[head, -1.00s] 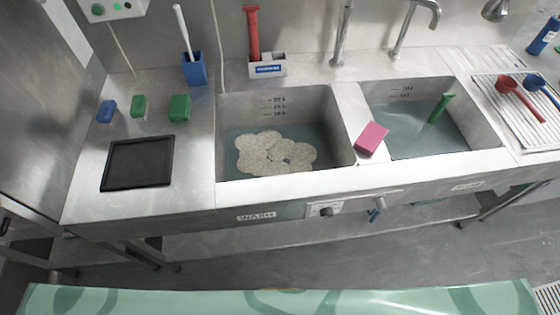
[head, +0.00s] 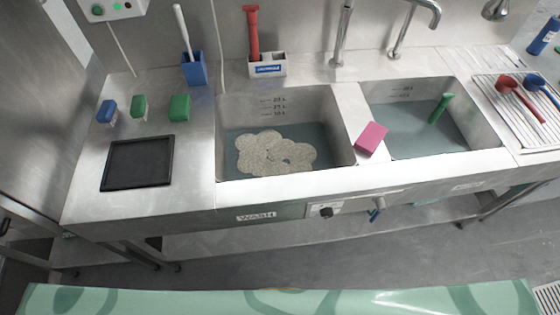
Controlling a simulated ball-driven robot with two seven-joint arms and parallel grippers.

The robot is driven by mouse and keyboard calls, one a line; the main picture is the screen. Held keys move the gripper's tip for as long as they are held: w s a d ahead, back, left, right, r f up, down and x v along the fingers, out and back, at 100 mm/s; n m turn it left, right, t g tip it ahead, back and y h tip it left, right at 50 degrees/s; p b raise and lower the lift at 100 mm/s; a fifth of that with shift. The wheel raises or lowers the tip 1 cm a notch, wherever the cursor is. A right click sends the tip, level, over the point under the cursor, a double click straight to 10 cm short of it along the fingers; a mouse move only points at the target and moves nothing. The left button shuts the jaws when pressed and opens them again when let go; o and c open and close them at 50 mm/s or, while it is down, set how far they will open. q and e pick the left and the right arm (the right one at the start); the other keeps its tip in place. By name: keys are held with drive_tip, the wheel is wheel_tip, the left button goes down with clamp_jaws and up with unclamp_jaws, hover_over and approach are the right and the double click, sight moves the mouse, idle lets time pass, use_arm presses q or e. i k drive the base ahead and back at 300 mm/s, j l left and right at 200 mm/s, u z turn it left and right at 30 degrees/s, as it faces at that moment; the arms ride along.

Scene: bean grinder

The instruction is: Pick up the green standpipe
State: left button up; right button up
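The green standpipe (head: 441,108) stands tilted in the right sink basin (head: 484,127), its upper end leaning to the right. Its top shows above the grey-blue water, and its lower end is hidden under the water. A red pipe-like piece (head: 252,32) stands upright in a white holder (head: 267,66) with a blue label behind the left basin. Neither of my grippers shows in the head view.
The left basin (head: 285,104) holds water with pale foam. A pink block (head: 371,138) sits on the divider. Taps (head: 342,35) rise behind the sinks. A black tray (head: 138,163) and several small blocks lie left. Red and blue scoops (head: 520,95) rest on the right drainboard.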

sight(446, 99)
drive_tip(key=k+j+z, duration=0.1)
drive_tip(key=z, duration=1.15)
drive_tip(key=i+l+u, duration=0.25)
drive_tip(key=l, duration=0.35)
drive_tip(key=i, duration=0.1)
